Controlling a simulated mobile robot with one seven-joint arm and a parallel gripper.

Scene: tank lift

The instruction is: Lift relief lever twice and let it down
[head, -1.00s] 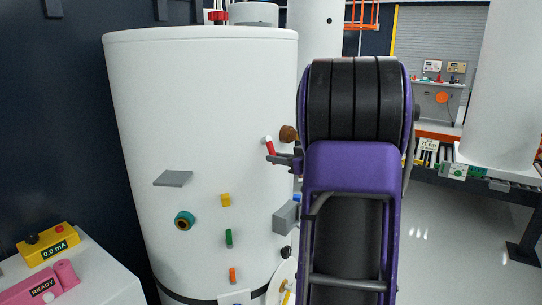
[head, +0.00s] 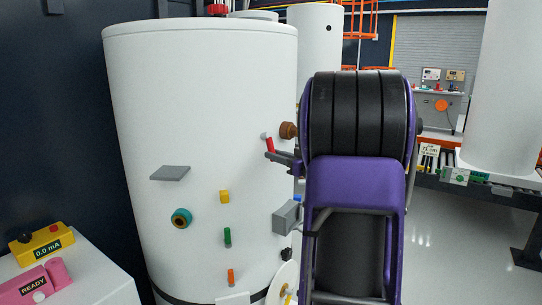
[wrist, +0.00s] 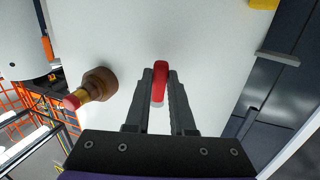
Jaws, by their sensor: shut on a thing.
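The white tank (head: 200,80) fills the left middle of the head view. The relief lever is a short red handle (head: 269,145) on the tank's right side, slanting down from a pale mount. In the wrist view the red lever (wrist: 160,82) stands between my two dark fingers. My gripper (head: 273,155) is shut on the lever's lower end; it shows large in the wrist view (wrist: 160,95). A brown and brass fitting (head: 288,130) sticks out just right of the lever and is apart from the fingers. My arm hides the tank's right edge below.
A grey block (head: 286,216) and a grey plate (head: 170,173) stick out from the tank. A teal ring fitting (head: 181,218) and small coloured tabs sit lower. A yellow meter box (head: 40,246) and pink device (head: 35,290) stand at lower left. Open floor lies at right.

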